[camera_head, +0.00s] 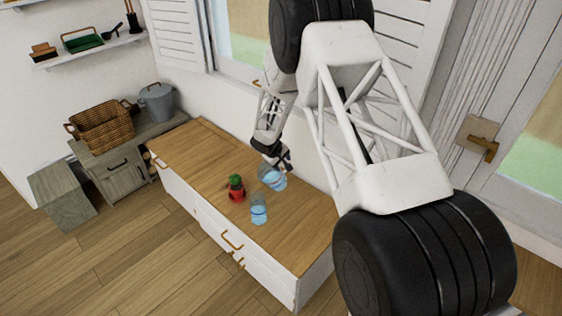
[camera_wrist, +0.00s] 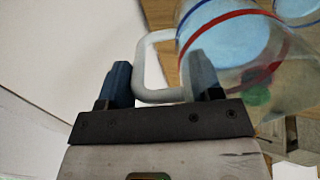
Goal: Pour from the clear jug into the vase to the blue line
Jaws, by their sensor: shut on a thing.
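A blue band and a red band show around the jug (camera_wrist: 215,25) in the wrist view. The clear vase (camera_head: 259,210) stands upright on the counter, just below the jug in the head view, with blue liquid in it. Its fill line is too small to make out. No falling stream can be made out.
A red object with a green top (camera_head: 236,188) stands on the counter (camera_head: 190,150) left of the vase. A wicker basket (camera_head: 101,127) and a grey pot (camera_head: 157,102) sit on a low cabinet at left. The counter's left part is clear.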

